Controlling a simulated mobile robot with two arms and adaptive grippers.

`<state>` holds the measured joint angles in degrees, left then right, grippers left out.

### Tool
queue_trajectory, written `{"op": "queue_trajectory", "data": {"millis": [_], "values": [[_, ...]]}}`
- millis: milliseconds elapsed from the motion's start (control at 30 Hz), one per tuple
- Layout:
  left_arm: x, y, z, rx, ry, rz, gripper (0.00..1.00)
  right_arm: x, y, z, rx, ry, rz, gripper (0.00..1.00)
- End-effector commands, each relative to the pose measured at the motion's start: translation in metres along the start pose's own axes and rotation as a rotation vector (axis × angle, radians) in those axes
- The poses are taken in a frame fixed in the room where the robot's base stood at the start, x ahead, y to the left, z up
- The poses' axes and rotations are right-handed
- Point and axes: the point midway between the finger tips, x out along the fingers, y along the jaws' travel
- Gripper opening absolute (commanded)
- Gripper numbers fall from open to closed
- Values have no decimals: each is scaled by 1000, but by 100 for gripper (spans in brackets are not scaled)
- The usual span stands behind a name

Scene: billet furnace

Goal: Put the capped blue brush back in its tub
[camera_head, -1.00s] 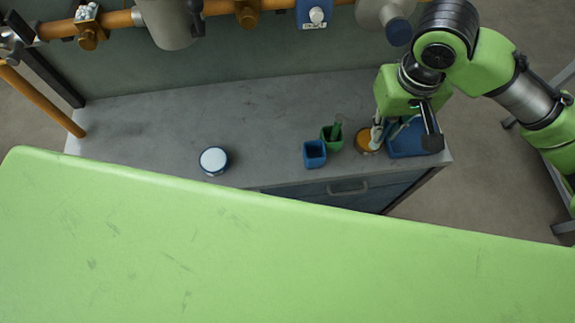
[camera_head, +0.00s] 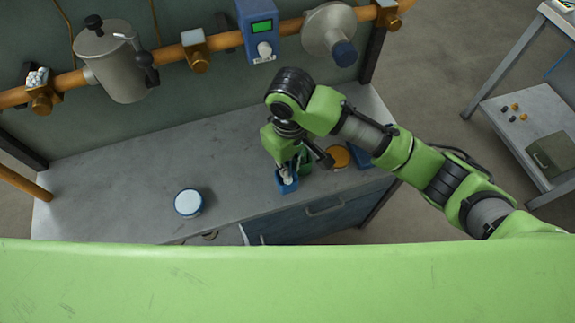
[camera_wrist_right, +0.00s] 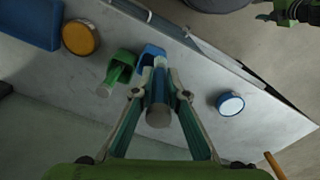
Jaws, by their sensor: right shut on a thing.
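The blue brush (camera_wrist_right: 160,90) with a grey round end is between the fingers of my right gripper (camera_wrist_right: 157,88) in the right wrist view. The gripper is shut on it. The brush's far end overlaps the blue tub (camera_wrist_right: 150,51); I cannot tell how far inside it is. In the head view my right gripper (camera_head: 288,174) is right over the blue tub (camera_head: 286,186) and hides the brush mostly.
A green tub (camera_wrist_right: 120,66) holding a green brush stands close beside the blue tub. An orange-topped round tin (camera_wrist_right: 81,38) and a blue tray (camera_wrist_right: 30,22) lie beyond it. A white-topped round tin (camera_head: 188,202) stands apart on the grey bench (camera_head: 110,190). Pipes run behind.

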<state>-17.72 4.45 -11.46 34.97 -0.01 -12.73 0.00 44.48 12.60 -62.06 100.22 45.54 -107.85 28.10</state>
Motion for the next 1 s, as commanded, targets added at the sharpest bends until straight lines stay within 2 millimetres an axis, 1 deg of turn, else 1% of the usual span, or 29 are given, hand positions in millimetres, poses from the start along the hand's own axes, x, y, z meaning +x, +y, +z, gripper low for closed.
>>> {"op": "queue_trajectory", "data": {"millis": [33, 100, 200, 300, 533, 700, 800, 1000], "values": [[-3, -1, -4, 0, 5, -1, 40, 10, 4, -5, 3, -6, 1, 0], [-4, -2, -9, 0, 12, -2, 40, 22, 10, -13, 3, -4, 1, 0], [-6, -3, -16, 1, 24, -4, 40, 36, 16, -22, 1, -3, 0, 0], [-7, -4, -21, 1, 31, -4, 40, 45, 20, -29, 1, -1, -1, 0], [-8, -4, -20, 1, 30, -5, 40, 57, 26, -36, 1, -2, 1, 0], [-11, -4, -17, 1, 25, -5, 40, 82, 25, -36, 0, -3, -1, 0], [-11, -4, -15, 1, 22, -4, 40, 88, 25, -36, -1, -1, 0, 0], [-11, -4, -14, 1, 20, -4, 40, 89, 25, -36, -1, 0, 0, 0]]}}
